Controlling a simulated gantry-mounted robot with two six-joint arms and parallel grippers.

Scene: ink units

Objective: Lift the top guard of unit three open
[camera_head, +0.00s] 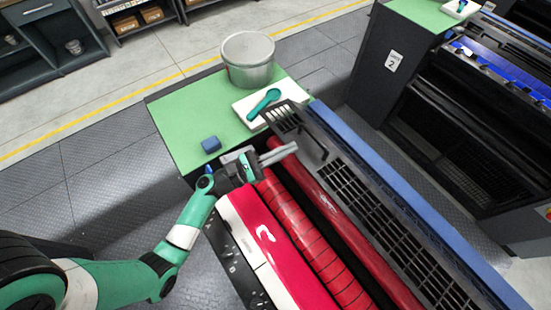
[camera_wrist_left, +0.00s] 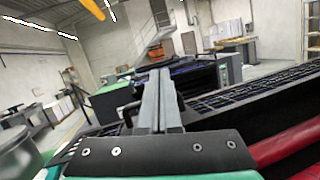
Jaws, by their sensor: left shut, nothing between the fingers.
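The near ink unit has a dark slotted top guard (camera_head: 372,208) with a black bar handle (camera_head: 312,138) near its far end. The guard's grille also shows in the wrist view (camera_wrist_left: 235,97). Red rollers (camera_head: 310,232) lie exposed left of the guard; I cannot tell its exact angle. No number shows on this unit. My left gripper (camera_head: 291,150) is shut and empty, its fingers pointing right over the rollers' far end, close to the handle's left. In the wrist view the shut fingers (camera_wrist_left: 160,75) point ahead. My right gripper is out of view.
A green side top (camera_head: 175,125) holds a metal can (camera_head: 248,62), a white pad with a teal tool (camera_head: 264,103) and a blue block (camera_head: 211,144). A unit labelled 2 (camera_head: 393,62) stands across a floor gap at right.

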